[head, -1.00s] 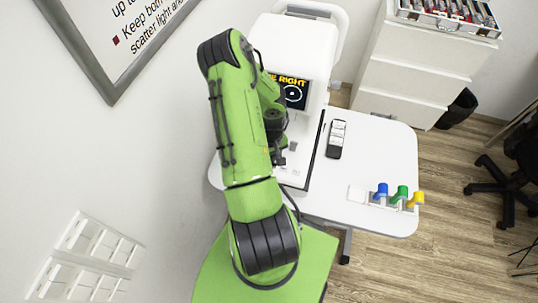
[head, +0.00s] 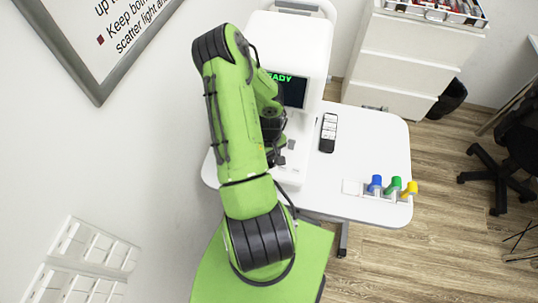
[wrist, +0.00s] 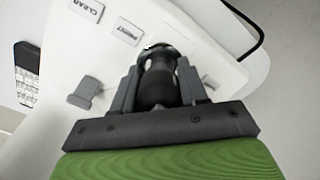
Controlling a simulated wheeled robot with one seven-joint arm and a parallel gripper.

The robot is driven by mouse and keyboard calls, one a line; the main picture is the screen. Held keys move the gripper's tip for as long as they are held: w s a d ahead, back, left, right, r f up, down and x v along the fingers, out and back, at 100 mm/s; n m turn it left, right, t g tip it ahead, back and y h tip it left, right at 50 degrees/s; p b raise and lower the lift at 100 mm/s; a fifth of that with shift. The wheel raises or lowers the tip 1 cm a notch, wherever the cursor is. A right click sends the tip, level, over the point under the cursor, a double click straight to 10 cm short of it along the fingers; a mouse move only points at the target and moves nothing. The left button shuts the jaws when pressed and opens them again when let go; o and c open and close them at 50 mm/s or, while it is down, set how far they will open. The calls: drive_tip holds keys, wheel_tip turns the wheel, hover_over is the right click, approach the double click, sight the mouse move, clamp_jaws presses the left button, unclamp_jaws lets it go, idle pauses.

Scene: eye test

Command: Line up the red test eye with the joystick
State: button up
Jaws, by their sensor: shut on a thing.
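My gripper (wrist: 158,72) is shut on the black joystick (wrist: 157,90), with one grey finger on each side of it, in the wrist view. The joystick stands on the white base of the eye-test machine (head: 304,45). In the head view my green arm covers the joystick and much of the machine's front. The machine's dark screen (head: 291,92) shows green letters, "EADY", with its left part hidden by my arm. I cannot see the red test eye in either view.
A dark handset (head: 328,133) lies beside the machine. CLEAR (wrist: 88,9) and PRINT (wrist: 127,32) buttons are near my gripper.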

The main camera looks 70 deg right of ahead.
drive_tip(key=o, duration=1.2)
drive_tip(key=shift+c, duration=0.2)
drive_tip(key=shift+r, duration=0.1)
wheel_tip(320, 180, up, 16)
drive_tip(key=p, duration=0.1)
drive_tip(key=shift+f, duration=0.2)
drive_tip(key=shift+w+a, duration=0.1)
